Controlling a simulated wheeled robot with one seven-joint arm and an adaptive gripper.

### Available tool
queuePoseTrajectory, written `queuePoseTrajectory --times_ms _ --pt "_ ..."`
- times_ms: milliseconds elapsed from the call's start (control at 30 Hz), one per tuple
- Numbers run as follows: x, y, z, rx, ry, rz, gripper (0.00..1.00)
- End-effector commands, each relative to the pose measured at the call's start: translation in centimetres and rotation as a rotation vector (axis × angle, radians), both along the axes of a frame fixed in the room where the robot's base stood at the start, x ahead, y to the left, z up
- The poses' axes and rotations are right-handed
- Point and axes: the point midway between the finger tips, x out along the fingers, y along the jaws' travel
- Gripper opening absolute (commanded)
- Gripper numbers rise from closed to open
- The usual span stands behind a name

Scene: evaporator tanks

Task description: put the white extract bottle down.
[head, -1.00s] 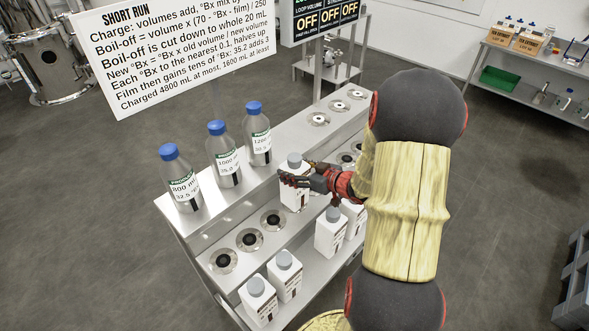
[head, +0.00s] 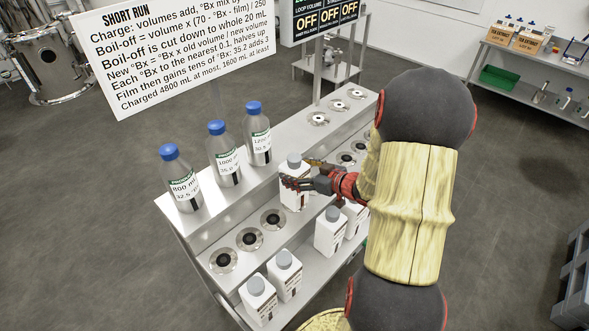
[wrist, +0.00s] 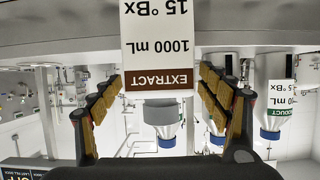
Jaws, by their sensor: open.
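In the wrist view the fingers (wrist: 157,100) lie on either side of the bottle, with small gaps showing. Part of the bottle is hidden behind a finger in the head view.
Blue-capped product bottles (head: 224,155) stand in a row to the left. More white bottles (head: 330,232) stand on the lower shelf. Round sockets (head: 249,239) line the middle step. A sign board (head: 175,50) stands behind.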

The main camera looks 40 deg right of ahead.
Motion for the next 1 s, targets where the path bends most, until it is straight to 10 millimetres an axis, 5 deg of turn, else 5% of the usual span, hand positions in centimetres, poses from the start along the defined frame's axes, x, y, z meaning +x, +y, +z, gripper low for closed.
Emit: queuePoseTrajectory --times_ms 300,600,767,1000 --pt "-6.1 -1.0 2.9 0.000 -0.002 -0.006 0.77" --pt "-9.0 -1.3 4.0 -0.002 -0.001 -0.002 0.77" --pt "-7.9 -1.8 5.1 -0.078 0.030 -0.033 0.77" --pt "-4.2 -2.2 11.7 -0.326 0.150 -0.224 0.77"
